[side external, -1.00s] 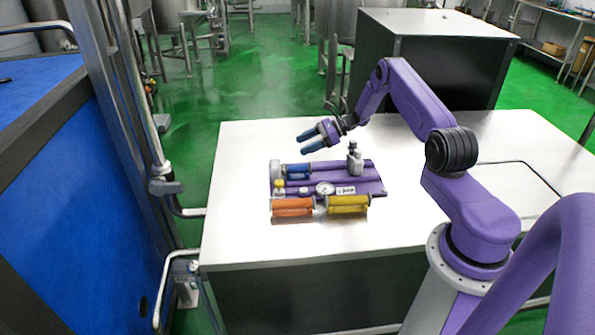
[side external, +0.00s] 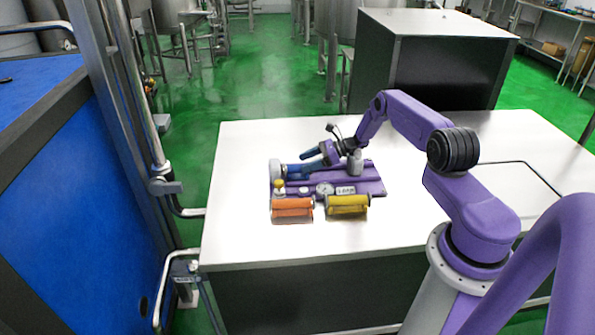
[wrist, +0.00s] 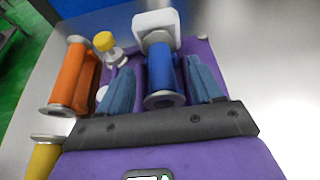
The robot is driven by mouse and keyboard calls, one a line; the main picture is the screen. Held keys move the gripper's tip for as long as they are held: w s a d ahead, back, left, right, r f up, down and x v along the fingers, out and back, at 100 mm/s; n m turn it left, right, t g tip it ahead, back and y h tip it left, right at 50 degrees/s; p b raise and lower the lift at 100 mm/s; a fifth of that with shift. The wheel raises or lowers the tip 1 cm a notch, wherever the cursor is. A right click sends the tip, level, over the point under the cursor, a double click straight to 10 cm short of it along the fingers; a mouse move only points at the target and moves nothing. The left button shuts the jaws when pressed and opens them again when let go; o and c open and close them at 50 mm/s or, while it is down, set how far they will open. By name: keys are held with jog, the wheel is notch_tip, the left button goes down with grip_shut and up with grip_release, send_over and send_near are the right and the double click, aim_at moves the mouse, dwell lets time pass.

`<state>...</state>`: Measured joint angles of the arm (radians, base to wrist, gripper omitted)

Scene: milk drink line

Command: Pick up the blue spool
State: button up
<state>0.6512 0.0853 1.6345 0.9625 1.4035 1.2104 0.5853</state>
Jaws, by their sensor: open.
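The blue spool (wrist: 162,75) has silver end flanges and sits on the purple board (side external: 365,185) at its far left. It also shows in the side view (side external: 292,170), partly hidden by my gripper. My gripper (side external: 306,162) is open and low over the board at the spool. In the wrist view my gripper (wrist: 163,88) has one blue finger on each side of the spool, and the jaws are not closed on it. I cannot tell whether a finger touches it.
A round gauge (side external: 324,189), a yellow-capped fitting (side external: 280,186) and a grey fitting (side external: 355,163) are on the board. The white table (side external: 250,240) is clear around it.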

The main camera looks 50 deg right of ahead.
aim_at(298, 165)
jog(key=x, duration=0.4)
jog(key=shift+a, duration=0.1)
grip_shut()
jog(key=shift+s+r, duration=0.1)
jog(key=shift+r, duration=0.15)
